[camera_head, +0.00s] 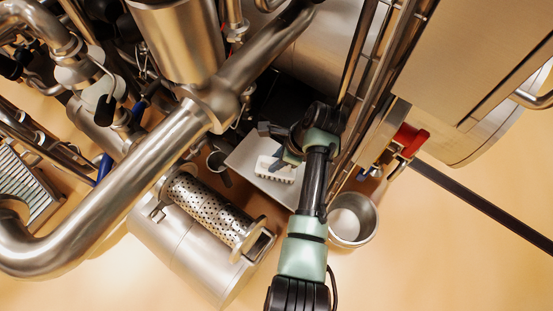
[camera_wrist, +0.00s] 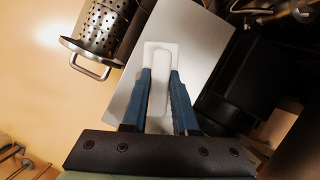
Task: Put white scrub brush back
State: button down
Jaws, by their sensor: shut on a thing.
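My gripper (camera_wrist: 160,78) is shut on the brush, with one blue finger along each long side. In the head view my gripper (camera_head: 290,157) is partly hidden by my arm. I cannot tell whether the brush touches the tray.
A perforated metal cylinder (camera_head: 210,208) lies left of the tray, and its handle (camera_wrist: 88,66) shows in the wrist view. A steel bucket (camera_head: 352,218) stands right of my arm. Thick pipes (camera_head: 150,163) cross at left, and rails (camera_head: 372,80) stand close at right.

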jog(key=shift+f, duration=0.15)
jog(key=c, duration=0.7)
grip_release()
jog(key=shift+p+v, duration=0.75)
jog(key=shift+v, duration=3.15)
